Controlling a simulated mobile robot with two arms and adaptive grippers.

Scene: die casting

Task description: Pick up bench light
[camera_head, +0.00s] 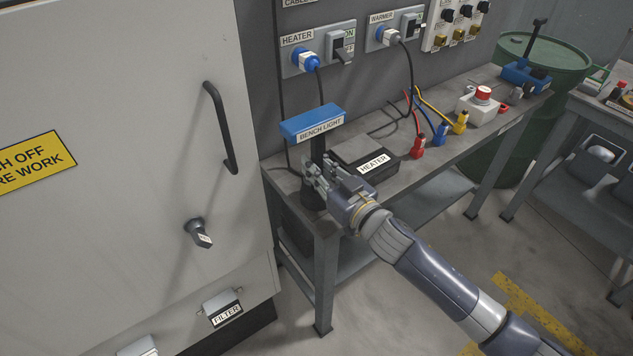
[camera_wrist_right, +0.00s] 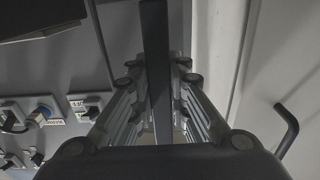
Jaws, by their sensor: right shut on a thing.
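The bench light (camera_head: 312,122) has a blue head with a white "BENCH LIGHT" label on a dark upright post. It stands at the left end of the grey bench. My right gripper (camera_head: 318,180) is around the lower post and shut on it, coming in from the front right. In the right wrist view the dark post (camera_wrist_right: 156,70) runs between the two fingers (camera_wrist_right: 160,110). The base of the light is partly hidden behind the gripper. My left gripper is not in view.
A black heater box (camera_head: 362,150) sits just right of the light. Red, blue and yellow plugs (camera_head: 440,135) and a red stop button (camera_head: 483,94) are farther right on the bench. A grey cabinet with a dark handle (camera_head: 220,128) stands close on the left.

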